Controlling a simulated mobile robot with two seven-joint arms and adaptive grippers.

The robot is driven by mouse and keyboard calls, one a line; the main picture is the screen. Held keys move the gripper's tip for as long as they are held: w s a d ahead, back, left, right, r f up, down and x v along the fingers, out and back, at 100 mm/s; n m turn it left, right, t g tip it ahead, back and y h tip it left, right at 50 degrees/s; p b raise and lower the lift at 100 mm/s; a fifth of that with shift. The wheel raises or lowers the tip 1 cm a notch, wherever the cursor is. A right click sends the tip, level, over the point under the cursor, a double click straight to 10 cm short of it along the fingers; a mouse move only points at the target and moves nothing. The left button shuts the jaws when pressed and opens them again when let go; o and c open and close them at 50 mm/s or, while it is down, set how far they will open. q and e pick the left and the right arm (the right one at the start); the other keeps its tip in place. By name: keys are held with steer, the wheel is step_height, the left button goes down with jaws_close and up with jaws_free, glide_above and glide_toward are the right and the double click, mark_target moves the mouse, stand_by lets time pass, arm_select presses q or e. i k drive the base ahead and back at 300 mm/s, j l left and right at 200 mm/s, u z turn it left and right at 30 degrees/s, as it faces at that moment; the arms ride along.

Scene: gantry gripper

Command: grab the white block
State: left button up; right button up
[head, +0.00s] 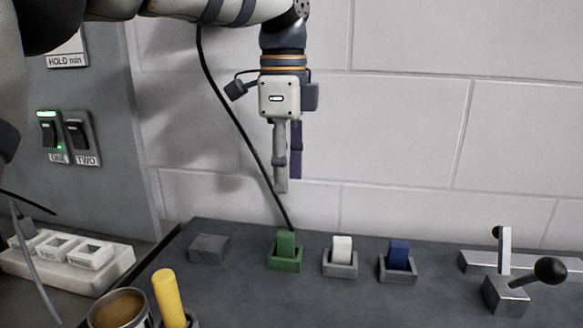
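The white block (342,249) stands upright in a grey open-topped holder (341,269) on the dark bench, between a green block and a blue block. My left gripper (288,184) hangs from above with its fingers pointing down, in front of the white wall. It is above the bench and slightly left of the white block, apart from it. A narrow gap shows between its pale grey finger and its purple-looking finger, and nothing shows between them. The lower part of the white block is hidden in its holder. My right gripper is not in view.
A green block (286,244) and a blue block (399,254) stand in holders on either side. A black-knobbed lever (550,271) is at right. A yellow handle (168,297) and a round cup (119,312) are in front left. A black cable (238,125) hangs near the gripper.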

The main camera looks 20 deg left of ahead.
mark_target(341, 254)
steer(key=k, duration=1.5)
